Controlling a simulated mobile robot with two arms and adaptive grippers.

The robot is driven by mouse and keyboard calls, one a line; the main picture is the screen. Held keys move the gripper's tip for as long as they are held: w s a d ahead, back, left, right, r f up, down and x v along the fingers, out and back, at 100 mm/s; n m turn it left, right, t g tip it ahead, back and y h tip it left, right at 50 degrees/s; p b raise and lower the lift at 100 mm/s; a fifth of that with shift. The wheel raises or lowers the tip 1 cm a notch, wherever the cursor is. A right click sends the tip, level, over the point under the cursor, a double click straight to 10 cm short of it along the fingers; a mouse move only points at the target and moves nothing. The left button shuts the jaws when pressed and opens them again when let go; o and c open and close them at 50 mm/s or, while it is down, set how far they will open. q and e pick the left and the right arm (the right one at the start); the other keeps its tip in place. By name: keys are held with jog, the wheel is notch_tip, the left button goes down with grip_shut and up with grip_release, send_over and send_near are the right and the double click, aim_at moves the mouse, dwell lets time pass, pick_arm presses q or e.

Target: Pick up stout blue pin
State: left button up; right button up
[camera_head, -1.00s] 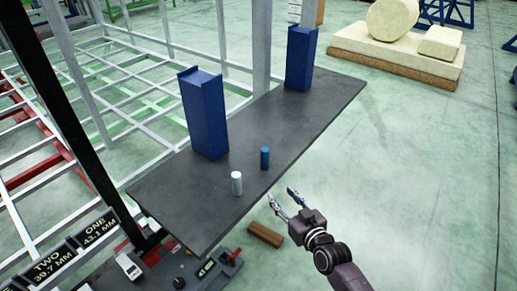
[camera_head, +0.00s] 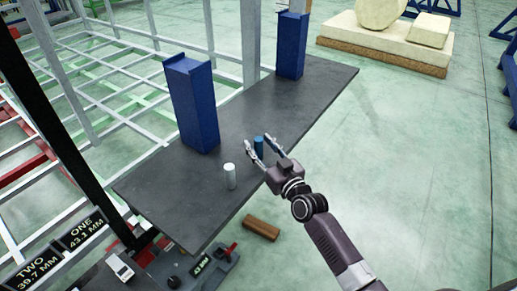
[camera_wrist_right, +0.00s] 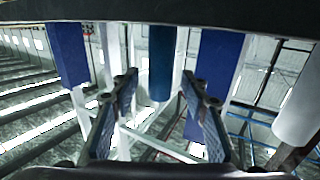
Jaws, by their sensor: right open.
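The stout blue pin (camera_head: 259,145) stands upright on the dark table plate. My right gripper (camera_head: 261,143) is open at the pin, with one finger to each side of it in the head view. In the right wrist view, which looks upside down, the blue pin (camera_wrist_right: 162,65) shows between the two open fingers (camera_wrist_right: 158,100), with a gap on both sides. A white pin (camera_head: 229,176) stands nearer the front edge; it also shows at the right of the wrist view (camera_wrist_right: 299,105). My left gripper is not in view.
The dark table (camera_head: 312,110) carries two tall blue blocks, one behind the pins (camera_head: 193,105) and one at the far end (camera_head: 290,45). A brown bar (camera_head: 261,229) lies below the front edge. A white frame (camera_head: 130,80) stands behind the table.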

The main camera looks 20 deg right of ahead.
jog(key=shift+w+a, duration=0.1)
jog(key=shift+w, duration=0.25)
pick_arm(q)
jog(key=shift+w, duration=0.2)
pick_arm(e)
grip_shut()
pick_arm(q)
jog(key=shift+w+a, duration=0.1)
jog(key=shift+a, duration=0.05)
pick_arm(e)
jog(key=shift+r, duration=0.1)
